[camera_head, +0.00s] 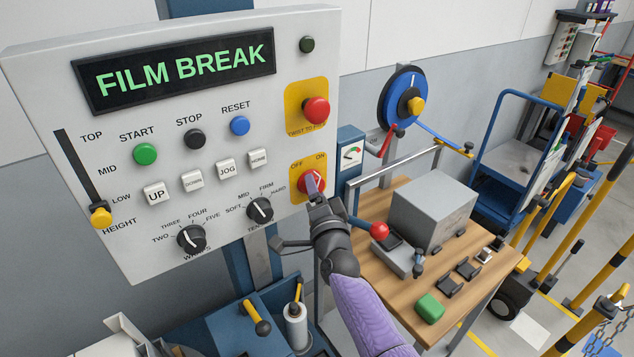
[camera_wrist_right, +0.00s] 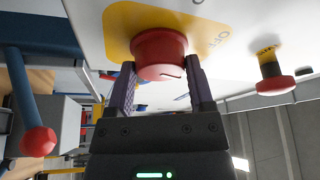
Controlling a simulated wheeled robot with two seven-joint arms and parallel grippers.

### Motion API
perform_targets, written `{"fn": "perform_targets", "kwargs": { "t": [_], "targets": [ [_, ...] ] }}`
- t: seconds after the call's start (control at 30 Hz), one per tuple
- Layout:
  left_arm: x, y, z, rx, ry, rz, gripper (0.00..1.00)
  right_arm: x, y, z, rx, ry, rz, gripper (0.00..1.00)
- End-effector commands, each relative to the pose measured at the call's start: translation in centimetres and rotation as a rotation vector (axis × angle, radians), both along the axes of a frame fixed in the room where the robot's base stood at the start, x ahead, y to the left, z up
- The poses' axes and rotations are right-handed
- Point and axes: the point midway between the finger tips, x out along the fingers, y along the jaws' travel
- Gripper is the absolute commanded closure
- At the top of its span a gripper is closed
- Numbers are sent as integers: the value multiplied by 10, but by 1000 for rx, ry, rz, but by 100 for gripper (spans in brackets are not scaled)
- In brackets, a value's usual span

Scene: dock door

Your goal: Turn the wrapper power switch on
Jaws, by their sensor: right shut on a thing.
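The wrapper power switch is a red rotary knob (camera_head: 304,184) on a yellow plate marked OFF and ON, at the lower right of the grey control panel (camera_head: 60,240). My right gripper (camera_head: 313,188) is at the knob, with its fingers on either side of it. In the right wrist view the two dark purple fingers (camera_wrist_right: 161,88) are closed against the sides of the red knob (camera_wrist_right: 160,50). The fingers partly cover the knob in the head view, so I cannot tell for sure which label it points to. My left gripper is not in view.
The panel's display (camera_head: 180,72) is lit and reads FILM BREAK. A red emergency stop (camera_head: 316,110) sits just above the switch, and a tension dial (camera_head: 260,209) is at its left. A wooden table (camera_head: 390,305) with a grey box (camera_head: 432,208) stands to the right.

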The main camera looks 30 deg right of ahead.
Motion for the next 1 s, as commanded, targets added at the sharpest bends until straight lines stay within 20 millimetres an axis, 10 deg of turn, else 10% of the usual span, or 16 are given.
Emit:
{"fn": "perform_targets", "kwargs": {
  "t": [1.0],
  "targets": [
    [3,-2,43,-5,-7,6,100,0,1,2,445,64,0,91]
  ]
}}
